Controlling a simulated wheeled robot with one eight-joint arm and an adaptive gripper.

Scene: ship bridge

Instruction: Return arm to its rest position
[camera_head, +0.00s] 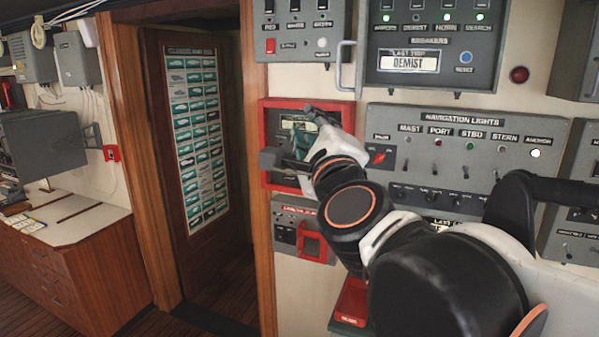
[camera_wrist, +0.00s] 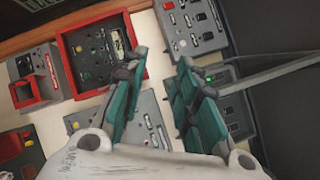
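My arm (camera_head: 425,270) is raised and reaches from the lower right toward the wall of switch panels. My gripper (camera_head: 290,140) is in front of the red-framed panel (camera_head: 265,140) and covers part of it. In the wrist view my gripper (camera_wrist: 160,95) shows two teal fingers spread apart, with nothing between them. The red-framed panel (camera_wrist: 65,68) lies to the left of the fingers there. Whether any finger touches a panel, I cannot tell.
The navigation lights panel (camera_head: 465,152) is right of my gripper. The breaker panel (camera_head: 430,85) with a grey handle (camera_head: 342,68) is above. A red-framed box (camera_head: 313,243) sits below. A wooden door (camera_head: 190,150) and cabinet (camera_head: 80,265) stand left, with bare floor between.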

